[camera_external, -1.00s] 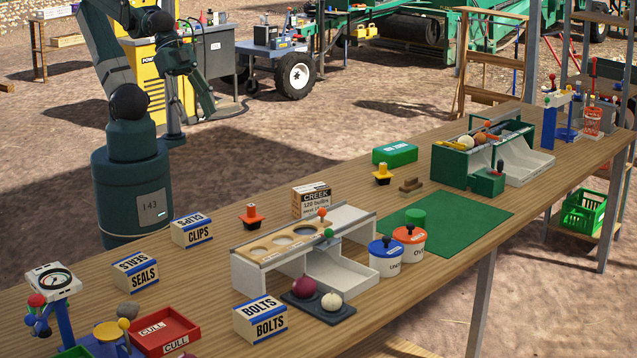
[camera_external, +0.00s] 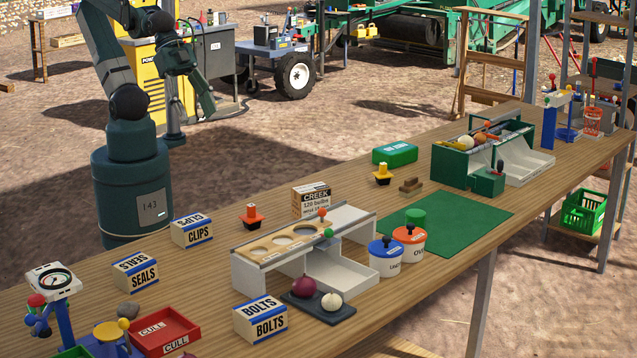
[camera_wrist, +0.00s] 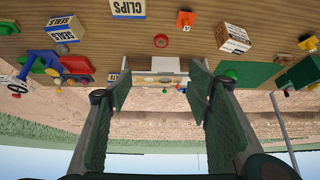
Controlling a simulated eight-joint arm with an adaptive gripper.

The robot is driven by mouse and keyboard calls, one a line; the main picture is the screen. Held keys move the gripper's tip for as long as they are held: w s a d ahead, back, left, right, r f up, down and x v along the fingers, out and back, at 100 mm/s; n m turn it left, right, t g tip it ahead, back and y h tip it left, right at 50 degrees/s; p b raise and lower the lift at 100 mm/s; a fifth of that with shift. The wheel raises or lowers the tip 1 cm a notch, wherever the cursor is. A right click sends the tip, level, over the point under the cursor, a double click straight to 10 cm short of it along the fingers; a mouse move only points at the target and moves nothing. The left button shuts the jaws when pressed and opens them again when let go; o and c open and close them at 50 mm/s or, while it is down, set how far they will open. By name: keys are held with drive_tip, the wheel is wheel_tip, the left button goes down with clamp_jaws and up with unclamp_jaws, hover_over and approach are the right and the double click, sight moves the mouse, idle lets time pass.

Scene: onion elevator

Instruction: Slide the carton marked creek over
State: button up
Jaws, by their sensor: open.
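The carton marked creek (camera_external: 311,199) is a small tan and white box with black print. It stands on the wooden table behind the grey sizing stand, which hides its lower front. It also shows in the wrist view (camera_wrist: 233,39), right of centre. My gripper (camera_wrist: 157,88) is open, with nothing between its fingers. In the external view my arm is raised beyond the far side of the table, with my gripper (camera_external: 190,110) well away from the carton.
The sizing stand (camera_external: 248,262) is close in front of the carton. An orange knob block (camera_external: 253,217) and the CLIPS box (camera_external: 192,231) lie to its left. A yellow knob block (camera_external: 382,175) and a green mat (camera_external: 460,220) lie to its right. Bare table separates the carton from the yellow block.

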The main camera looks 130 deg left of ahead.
drive_tip(key=c, duration=0.7)
drive_tip(key=shift+w+a, duration=0.15)
drive_tip(key=shift+w, duration=0.15)
drive_tip(key=c, duration=0.7)
drive_tip(key=shift+w+a+n, duration=0.1)
drive_tip(key=shift+w+n, duration=0.15)
drive_tip(key=shift+n, duration=0.15)
clamp_jaws()
drive_tip(key=w+a+f+n+g, duration=0.2)
drive_tip(key=w+a+f+n, duration=0.1)
drive_tip(key=w+n, duration=0.25)
drive_tip(key=w+a+f+n+g, duration=0.2)
drive_tip(key=w+a+f+n, duration=0.2)
drive_tip(key=w, duration=0.3)
drive_tip(key=w+a+f+n+g, duration=0.1)
drive_tip(key=w+a+f+n, duration=0.2)
drive_tip(key=f, duration=0.3)
drive_tip(key=w+a+f+n+g+p, duration=0.1)
drive_tip(key=w+a+f+n+g, duration=0.1)
drive_tip(key=f, duration=0.5)
drive_tip(key=shift+w+a+n, duration=0.9)
drive_tip(key=shift+w+n, duration=0.25)
drive_tip(key=shift+n, duration=0.2)
